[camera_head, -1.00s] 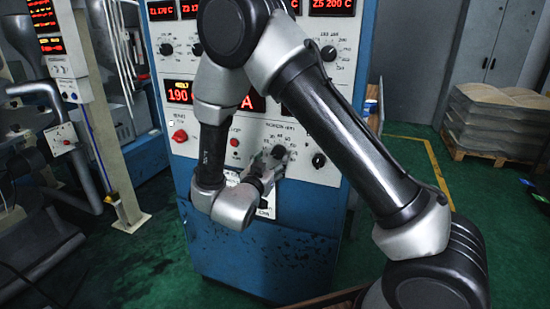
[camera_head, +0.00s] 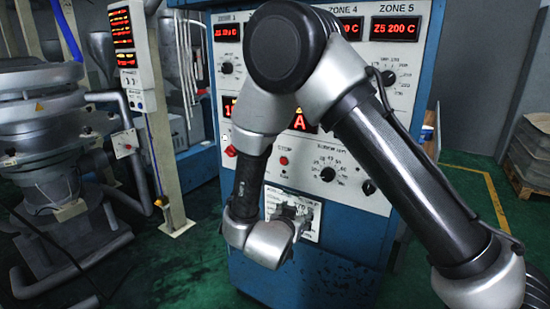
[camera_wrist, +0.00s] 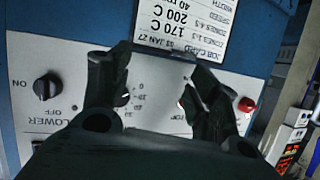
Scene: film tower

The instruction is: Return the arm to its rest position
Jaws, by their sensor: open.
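My arm bends in front of the blue control cabinet (camera_head: 300,285) in the head view. My gripper (camera_head: 298,213) is low on the cabinet front, below the screw rpm knob (camera_head: 327,174) and in front of the white job card (camera_head: 310,232). In the wrist view my gripper (camera_wrist: 162,72) has its two dark fingers spread, with nothing between them. The panel and the job card (camera_wrist: 185,30) show upside down behind the fingers. The left finger partly covers the panel dial markings. The gap between fingers and panel is hard to judge.
The wrist view also shows a black blower knob (camera_wrist: 47,87) and a red button (camera_wrist: 245,104). A post with a red display panel (camera_head: 125,40) and grey machinery (camera_head: 50,150) stand at left. A pallet stack (camera_head: 530,155) is at right. Green floor lies between.

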